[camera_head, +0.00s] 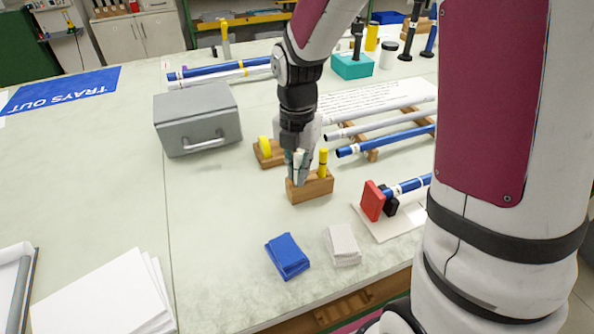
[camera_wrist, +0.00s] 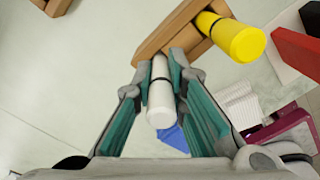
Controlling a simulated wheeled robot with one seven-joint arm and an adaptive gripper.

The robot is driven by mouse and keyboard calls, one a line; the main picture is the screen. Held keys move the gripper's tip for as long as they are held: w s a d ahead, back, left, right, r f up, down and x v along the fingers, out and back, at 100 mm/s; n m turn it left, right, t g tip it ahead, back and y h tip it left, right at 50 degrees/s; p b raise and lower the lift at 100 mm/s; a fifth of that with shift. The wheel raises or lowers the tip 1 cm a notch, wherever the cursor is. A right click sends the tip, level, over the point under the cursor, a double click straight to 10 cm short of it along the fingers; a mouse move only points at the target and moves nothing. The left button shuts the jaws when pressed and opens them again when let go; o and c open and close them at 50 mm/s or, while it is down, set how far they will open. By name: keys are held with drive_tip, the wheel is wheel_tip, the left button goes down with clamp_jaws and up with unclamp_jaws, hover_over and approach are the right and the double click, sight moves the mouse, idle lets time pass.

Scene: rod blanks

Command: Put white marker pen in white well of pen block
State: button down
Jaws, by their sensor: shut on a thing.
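My gripper (camera_head: 299,168) is shut on the white marker pen (camera_wrist: 160,98), which stands roughly upright between the teal fingertips (camera_wrist: 160,82). The wooden pen block (camera_head: 312,191) is right at the fingertips; it also shows in the wrist view (camera_wrist: 160,42). The white pen's lower end is at the block's left part, partly hidden by the fingers. I cannot tell whether it is inside a well. A yellow marker pen (camera_head: 323,163) stands upright in the block's right well; it is large in the wrist view (camera_wrist: 238,40).
Behind the block is another wooden holder with a yellow roll (camera_head: 264,148). A grey box (camera_head: 198,120) stands at the left. A red block (camera_head: 373,201) stands to the right, beside a blue rod. Blue cloths (camera_head: 287,256) and white cloths (camera_head: 343,245) lie in front.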

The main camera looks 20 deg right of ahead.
drive_tip(key=shift+f, duration=0.2)
drive_tip(key=c, duration=1.6)
unclamp_jaws()
wheel_tip(320, 180, up, 12)
drive_tip(key=shift+r+p, duration=0.1)
drive_tip(key=shift+p, duration=1)
drive_tip(key=s+r+m+t, duration=0.1)
drive_tip(key=s+r+m, duration=0.1)
drive_tip(key=s+m, duration=1)
drive_tip(key=s+r+m+t, duration=0.1)
drive_tip(key=s+r+m, duration=0.2)
drive_tip(key=s+m, duration=1)
drive_tip(key=shift+r+m, duration=0.35)
drive_tip(key=shift+m, duration=0.65)
